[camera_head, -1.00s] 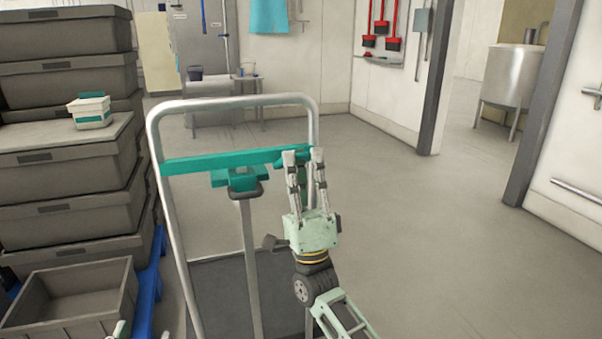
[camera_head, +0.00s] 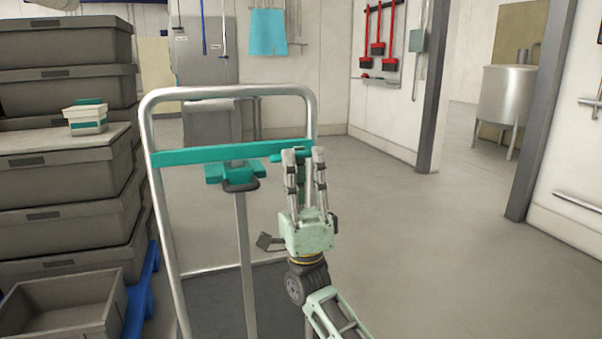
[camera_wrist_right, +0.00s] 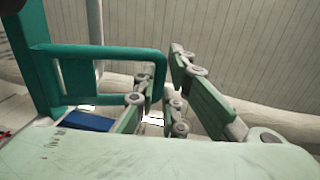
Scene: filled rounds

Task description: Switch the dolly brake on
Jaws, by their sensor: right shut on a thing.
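The dolly stands upright in front of me, with a metal push frame (camera_head: 155,200), a teal crossbar (camera_head: 215,151) and a dark deck (camera_head: 215,305). A teal bracket with a black loop (camera_head: 240,185) tops its central post. My right gripper (camera_head: 304,153) is at the right end of the crossbar. In the right wrist view a teal loop handle (camera_wrist_right: 110,52) juts from a teal bar, and my right fingers (camera_wrist_right: 165,85) are shut on its outer side. The fingers partly hide the handle. I cannot tell the brake's state. My left gripper is out of view.
Grey crates (camera_head: 65,180) are stacked close on the left beside a blue pallet (camera_head: 140,295), with a white tub (camera_head: 87,120) on one. An open grey crate (camera_head: 60,310) lies lower. Floor (camera_head: 430,240) to the right is clear, up to a door post (camera_head: 540,110).

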